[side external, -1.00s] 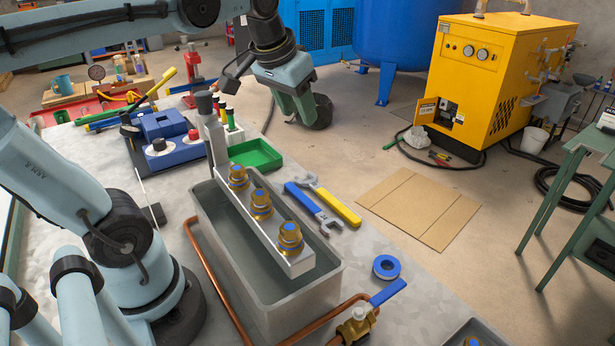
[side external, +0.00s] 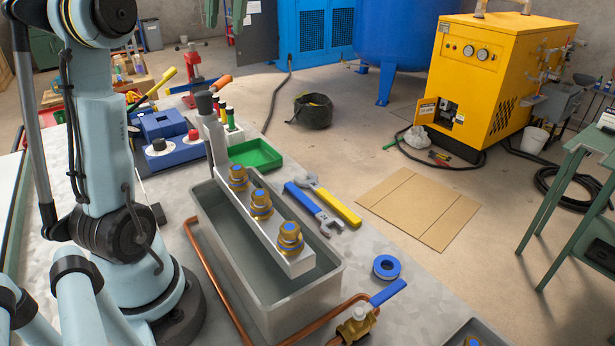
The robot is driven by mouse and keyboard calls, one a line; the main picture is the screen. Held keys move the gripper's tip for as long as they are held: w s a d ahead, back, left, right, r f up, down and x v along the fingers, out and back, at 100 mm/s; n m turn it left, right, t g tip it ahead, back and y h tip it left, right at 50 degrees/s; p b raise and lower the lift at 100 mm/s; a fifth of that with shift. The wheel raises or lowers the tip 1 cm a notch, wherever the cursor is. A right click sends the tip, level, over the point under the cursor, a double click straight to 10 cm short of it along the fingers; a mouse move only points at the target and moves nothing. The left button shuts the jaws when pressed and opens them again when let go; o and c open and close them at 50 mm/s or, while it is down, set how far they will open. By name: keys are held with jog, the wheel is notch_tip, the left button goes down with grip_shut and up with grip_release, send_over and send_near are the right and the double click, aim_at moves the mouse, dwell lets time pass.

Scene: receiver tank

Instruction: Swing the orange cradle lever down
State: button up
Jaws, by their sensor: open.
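The orange cradle lever (side external: 221,82) sticks up and to the right from the top of a grey post at the far end of the tank. The cradle, a pale metal bar (side external: 275,245) with several brass fittings (side external: 261,204), lies along the top of the open grey tank (side external: 318,284).
A green tray (side external: 256,155), a blue box with knobs (side external: 165,138) and a red stand (side external: 193,73) are near the lever. Wrenches (side external: 325,205) lie right of the tank. A blue-handled valve (side external: 372,310) and copper pipe are at the front.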

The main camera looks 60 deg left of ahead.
aim_at(222, 79)
jog(key=shift+s+a+f, duration=0.25)
jog(key=shift+f, duration=1.55)
jog(key=shift+s+a+f, duration=0.2)
jog(key=shift+s+f, duration=0.05)
jog(key=shift+f, duration=1.55)
jog(key=shift+s+a+f, duration=0.25)
jog(key=shift+f, duration=1.55)
grip_shut()
